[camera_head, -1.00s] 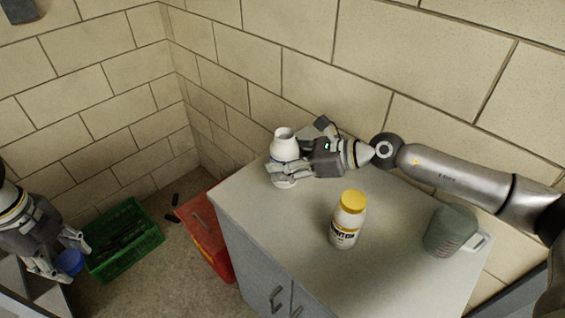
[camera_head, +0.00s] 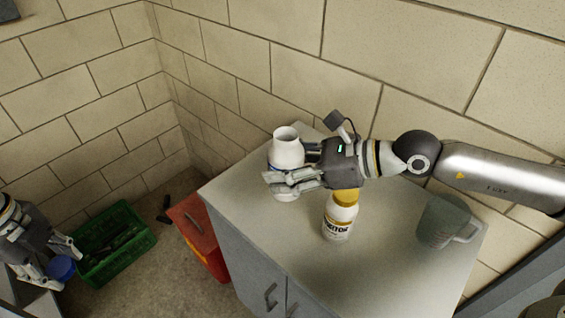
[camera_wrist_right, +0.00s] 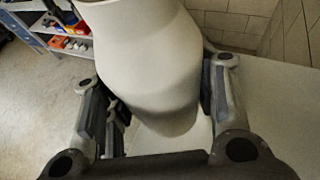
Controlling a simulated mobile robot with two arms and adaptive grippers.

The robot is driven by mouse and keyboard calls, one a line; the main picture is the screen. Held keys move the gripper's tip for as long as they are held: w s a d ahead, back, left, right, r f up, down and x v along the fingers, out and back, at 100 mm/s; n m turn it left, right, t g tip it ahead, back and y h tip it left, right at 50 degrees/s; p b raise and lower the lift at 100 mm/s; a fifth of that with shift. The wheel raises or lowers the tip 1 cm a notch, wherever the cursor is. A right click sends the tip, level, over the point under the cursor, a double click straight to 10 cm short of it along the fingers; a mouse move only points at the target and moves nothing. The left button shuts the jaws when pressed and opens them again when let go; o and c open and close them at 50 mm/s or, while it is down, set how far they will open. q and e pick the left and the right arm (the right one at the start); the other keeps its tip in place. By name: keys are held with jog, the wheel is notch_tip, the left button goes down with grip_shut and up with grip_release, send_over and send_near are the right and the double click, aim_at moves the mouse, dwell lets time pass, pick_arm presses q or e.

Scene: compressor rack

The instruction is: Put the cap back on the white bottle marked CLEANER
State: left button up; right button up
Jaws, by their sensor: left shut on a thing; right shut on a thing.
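The white bottle (camera_head: 288,150) is open at the top, with no cap on its mouth, and stands upright. My right gripper (camera_head: 284,180) is shut on it, over the far left part of the cabinet top. In the right wrist view the white bottle (camera_wrist_right: 145,60) fills the middle, between the fingers (camera_wrist_right: 165,110). Its label is mostly hidden. My left gripper (camera_head: 68,258) is at the far left of the head view, shut on a blue cap (camera_head: 61,269). The cap is well away from the bottle.
A white bottle with a yellow cap (camera_head: 341,214) stands on the grey cabinet top (camera_head: 300,250), close to my right gripper. A translucent jug (camera_head: 441,222) stands at the right. A green crate (camera_head: 117,240) and a red box (camera_head: 196,232) are on the floor. The wall is close behind.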

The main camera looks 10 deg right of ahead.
pick_arm(q)
jog(key=shift+f, duration=0.2)
pick_arm(e)
jog(key=shift+s+r, duration=0.35)
jog(key=shift+s, duration=0.4)
dwell(0.4)
jog(key=o, duration=0.5)
jog(key=c, duration=0.9)
pick_arm(q)
jog(key=shift+s, duration=0.1)
